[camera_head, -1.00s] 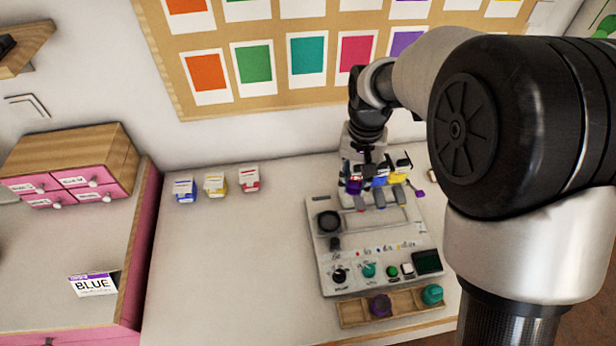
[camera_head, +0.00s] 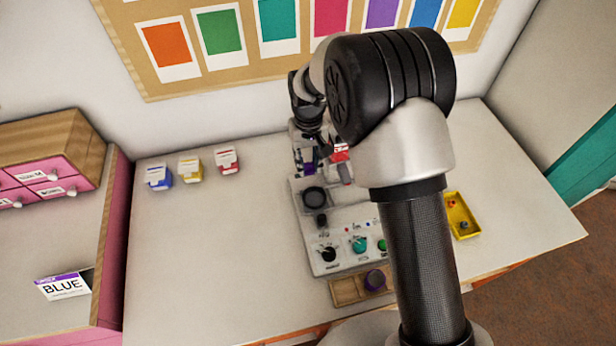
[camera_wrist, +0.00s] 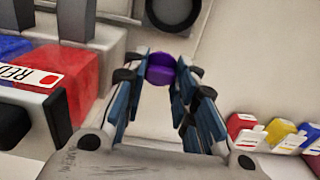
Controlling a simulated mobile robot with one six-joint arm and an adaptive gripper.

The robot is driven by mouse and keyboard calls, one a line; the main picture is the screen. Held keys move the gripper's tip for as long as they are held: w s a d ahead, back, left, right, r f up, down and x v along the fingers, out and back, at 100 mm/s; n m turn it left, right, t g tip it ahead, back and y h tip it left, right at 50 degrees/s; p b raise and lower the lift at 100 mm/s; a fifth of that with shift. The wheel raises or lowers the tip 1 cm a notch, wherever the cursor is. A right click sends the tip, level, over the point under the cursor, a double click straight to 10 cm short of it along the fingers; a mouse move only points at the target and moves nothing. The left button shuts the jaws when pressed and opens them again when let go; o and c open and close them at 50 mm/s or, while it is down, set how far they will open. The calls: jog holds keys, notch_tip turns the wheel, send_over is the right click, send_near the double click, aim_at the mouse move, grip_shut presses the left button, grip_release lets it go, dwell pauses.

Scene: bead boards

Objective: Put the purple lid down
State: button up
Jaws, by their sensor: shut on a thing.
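The purple lid (camera_wrist: 160,68) shows in the wrist view between the fingertips of my gripper (camera_wrist: 162,75). The fingers are shut on it and hold it near the machine. In the head view a small purple patch (camera_head: 308,155), probably the lid, shows at my gripper, beside the red container (camera_head: 340,151). The arm partly hides this area. In the wrist view a red block with a RED label (camera_wrist: 60,75) and a blue block (camera_wrist: 12,47) stand to the left of the fingers.
The grey machine (camera_head: 312,232) has a round black ring (camera_head: 314,196) and knobs. A wooden tray (camera_head: 346,291) in front holds a dark purple-topped piece. Blue, yellow and red cartons (camera_head: 227,161) stand at the left back. A yellow tray (camera_head: 466,229) lies right. The left tabletop is clear.

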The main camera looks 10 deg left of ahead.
aim_at(308, 182)
jog(key=shift+f+b, duration=0.7)
jog(key=shift+f, duration=2.15)
jog(key=shift+f, duration=0.1)
jog(key=o, duration=0.8)
notch_tip(308, 182, up, 12)
jog(key=p, duration=0.4)
